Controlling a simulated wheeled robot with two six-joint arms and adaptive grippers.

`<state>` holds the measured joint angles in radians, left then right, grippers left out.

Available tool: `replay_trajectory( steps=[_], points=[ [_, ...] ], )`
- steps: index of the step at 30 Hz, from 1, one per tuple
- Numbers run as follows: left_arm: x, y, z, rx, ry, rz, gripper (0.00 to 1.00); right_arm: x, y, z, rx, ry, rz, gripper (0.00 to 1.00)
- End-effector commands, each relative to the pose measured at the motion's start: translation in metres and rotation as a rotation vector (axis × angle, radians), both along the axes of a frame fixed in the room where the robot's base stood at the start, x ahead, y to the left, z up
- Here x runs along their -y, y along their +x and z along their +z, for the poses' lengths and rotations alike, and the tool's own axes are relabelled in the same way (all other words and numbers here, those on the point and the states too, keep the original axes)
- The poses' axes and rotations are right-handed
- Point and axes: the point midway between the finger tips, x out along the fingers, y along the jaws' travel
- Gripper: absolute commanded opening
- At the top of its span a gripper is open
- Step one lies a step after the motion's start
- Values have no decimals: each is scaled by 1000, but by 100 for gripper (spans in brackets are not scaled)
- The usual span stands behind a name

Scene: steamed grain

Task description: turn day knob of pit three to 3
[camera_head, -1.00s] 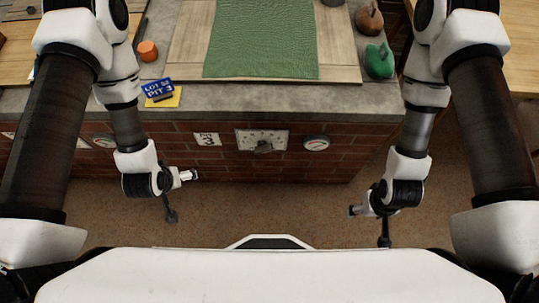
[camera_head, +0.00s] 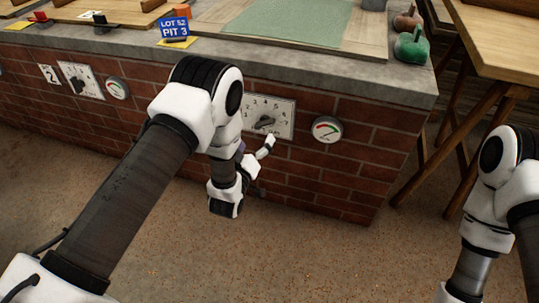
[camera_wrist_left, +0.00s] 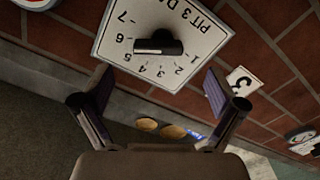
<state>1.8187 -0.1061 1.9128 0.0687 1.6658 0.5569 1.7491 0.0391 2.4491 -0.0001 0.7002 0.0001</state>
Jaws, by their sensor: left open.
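The day knob of pit three is a black bar knob (camera_head: 264,122) on a white dial plate (camera_head: 285,118) set in the brick front. In the left wrist view the knob (camera_wrist_left: 158,46) lies roughly sideways across the plate (camera_wrist_left: 205,36), whose print is upside down: "PIT 3" and the numbers 1 to 7. I cannot tell which number it points at. My left gripper (camera_wrist_left: 158,90) is open and empty, its fingers spread below the knob in that view and apart from it. In the head view the left gripper (camera_head: 259,162) is just below the plate, partly hidden by its wrist. My right gripper is out of view.
A round gauge (camera_head: 327,129) sits right of the dial. Another dial (camera_head: 80,80) and gauge (camera_head: 116,88) are further left. The counter edge (camera_head: 380,88) overhangs the bricks. A blue "LOT 52 PIT 3" sign (camera_head: 174,28) stands on top. A wooden trestle table (camera_head: 515,45) is at right.

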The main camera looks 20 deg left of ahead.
Motion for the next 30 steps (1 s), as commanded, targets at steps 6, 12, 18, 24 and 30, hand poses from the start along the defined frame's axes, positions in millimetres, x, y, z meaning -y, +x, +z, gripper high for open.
replay_trajectory(
  steps=[6,12,18,24,30],
  points=[
    [1,22,-2,6,0,0,96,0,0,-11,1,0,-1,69],
    [2,61,-3,4,0,1,96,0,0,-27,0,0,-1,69],
    [2,78,-1,-1,0,1,96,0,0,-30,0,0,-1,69],
    [2,78,0,-1,1,0,92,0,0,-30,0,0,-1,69],
    [2,78,0,-1,1,0,36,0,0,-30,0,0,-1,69]
  ],
)
